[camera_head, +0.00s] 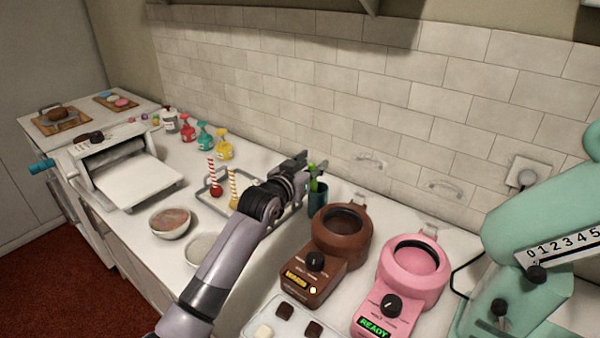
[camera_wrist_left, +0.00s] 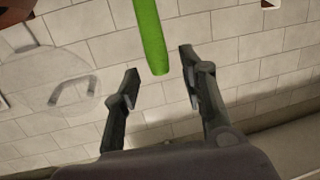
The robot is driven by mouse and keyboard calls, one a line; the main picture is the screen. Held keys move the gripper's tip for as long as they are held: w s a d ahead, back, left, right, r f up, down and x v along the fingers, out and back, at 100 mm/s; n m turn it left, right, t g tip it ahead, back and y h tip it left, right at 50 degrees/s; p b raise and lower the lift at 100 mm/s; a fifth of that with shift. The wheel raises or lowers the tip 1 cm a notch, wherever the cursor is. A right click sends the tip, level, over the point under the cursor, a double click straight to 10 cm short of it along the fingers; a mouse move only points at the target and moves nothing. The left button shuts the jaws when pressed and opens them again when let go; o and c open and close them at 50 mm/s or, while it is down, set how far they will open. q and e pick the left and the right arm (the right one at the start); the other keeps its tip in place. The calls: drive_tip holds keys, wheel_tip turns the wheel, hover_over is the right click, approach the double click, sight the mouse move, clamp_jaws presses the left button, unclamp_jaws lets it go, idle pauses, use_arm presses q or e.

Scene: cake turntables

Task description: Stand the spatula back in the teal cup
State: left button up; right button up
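The teal cup (camera_head: 318,197) stands on the counter near the wall, behind the brown melting pot. The green spatula (camera_head: 314,184) shows just above the cup's mouth, partly behind my left gripper; its lower part is hidden, so I cannot tell how deep it sits. My left gripper (camera_head: 304,162) is beside the top of the spatula. In the left wrist view, the green handle (camera_wrist_left: 152,35) ends between the tips of my two fingers (camera_wrist_left: 158,62), with clear gaps on both sides. The fingers are open and hold nothing. My right gripper is not in view.
The brown melting pot (camera_head: 342,235) and pink melting pot (camera_head: 414,262) stand in front and to the right. A mint-green machine (camera_head: 545,225) is at far right.

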use_arm(q)
drive_tip(key=v, duration=1.1)
drive_tip(key=shift+s, duration=0.2)
drive_tip(key=shift+f, duration=0.1)
